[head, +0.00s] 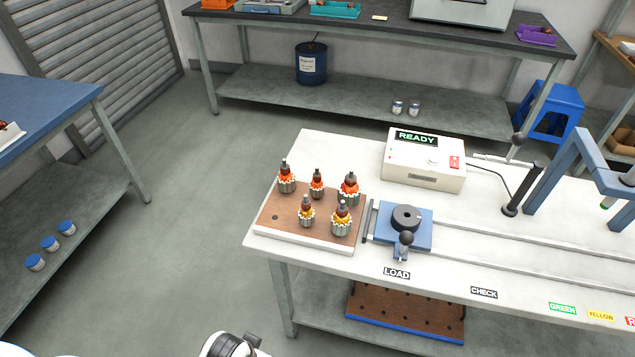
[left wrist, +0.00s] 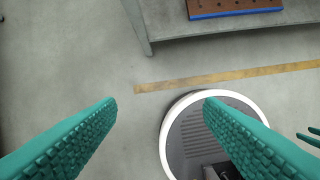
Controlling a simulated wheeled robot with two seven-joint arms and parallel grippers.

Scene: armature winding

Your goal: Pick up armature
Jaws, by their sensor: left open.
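Several armatures stand upright on a brown board in a white tray (head: 262,233) at the left end of the white bench, in the head view. Three have orange-red windings: back left (head: 287,178), back middle (head: 317,183) and back right (head: 349,188). Two in front have yellow windings: left (head: 307,212) and right (head: 341,220). My left gripper (left wrist: 160,108) is open and empty above the floor in the left wrist view, with no armature between its teal fingers. Small teal tips, probably my right gripper (left wrist: 312,136), show at that view's right edge; their opening is unclear.
A blue fixture (head: 420,236) with a dark round part and a knobbed lever stands right of the tray. Behind it is a white box (head: 424,165) reading READY. A brown perforated board (head: 405,315) lies on the lower shelf. The floor left of the bench is clear.

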